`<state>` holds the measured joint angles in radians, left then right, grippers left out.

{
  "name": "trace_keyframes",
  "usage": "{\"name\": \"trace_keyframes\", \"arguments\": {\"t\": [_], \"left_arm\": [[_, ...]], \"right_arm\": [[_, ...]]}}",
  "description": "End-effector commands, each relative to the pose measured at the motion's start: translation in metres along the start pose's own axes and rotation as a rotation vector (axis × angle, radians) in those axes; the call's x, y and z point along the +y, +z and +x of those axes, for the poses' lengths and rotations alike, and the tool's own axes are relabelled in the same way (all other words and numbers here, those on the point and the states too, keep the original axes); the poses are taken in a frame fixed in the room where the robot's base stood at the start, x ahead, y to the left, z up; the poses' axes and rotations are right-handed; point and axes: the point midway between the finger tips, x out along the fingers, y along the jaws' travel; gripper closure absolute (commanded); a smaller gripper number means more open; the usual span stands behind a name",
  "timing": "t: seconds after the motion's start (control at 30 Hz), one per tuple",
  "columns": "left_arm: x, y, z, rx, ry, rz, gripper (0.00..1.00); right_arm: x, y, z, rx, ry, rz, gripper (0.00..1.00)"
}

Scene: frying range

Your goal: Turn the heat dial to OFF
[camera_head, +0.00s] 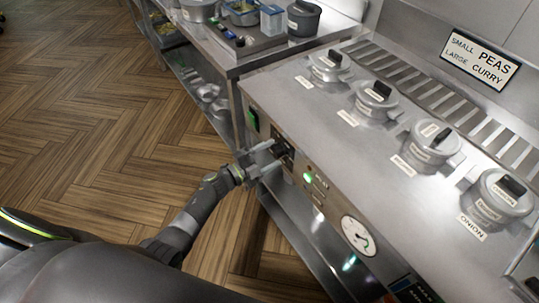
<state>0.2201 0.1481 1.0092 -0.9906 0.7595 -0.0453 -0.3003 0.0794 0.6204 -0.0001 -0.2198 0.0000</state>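The heat dial (281,152) is a dark knob on a black plate on the front panel of the steel range (300,112). My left gripper (271,157) is at the dial, with one finger above and one below its near side. The fingers look spread apart. I cannot tell whether they touch the dial, and the dial's setting is too small to read. A green lamp (308,177) glows on the panel to the right of the dial. My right gripper is not in view.
A round gauge (358,234) is further right on the panel, and a green switch (252,118) is to the left. Several lidded pots, including the onion pot (497,197), stand on the range top. A steel side table (231,62) stands behind. The wood floor at left is clear.

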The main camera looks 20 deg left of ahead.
Motion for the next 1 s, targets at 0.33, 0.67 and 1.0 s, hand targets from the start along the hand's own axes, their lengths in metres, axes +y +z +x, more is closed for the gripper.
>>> {"name": "trace_keyframes", "arguments": {"t": [0.33, 0.67, 1.0], "left_arm": [[0.000, 0.000, -0.002, 0.000, 0.000, 0.002, 0.36], [0.001, 0.001, -0.059, -0.002, 0.003, 0.004, 0.36], [0.002, 0.002, -0.139, -0.001, 0.003, 0.003, 0.36]], "right_arm": [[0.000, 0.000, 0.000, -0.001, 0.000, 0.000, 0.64], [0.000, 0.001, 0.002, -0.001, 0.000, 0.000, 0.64], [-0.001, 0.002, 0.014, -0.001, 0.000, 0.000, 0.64]]}}
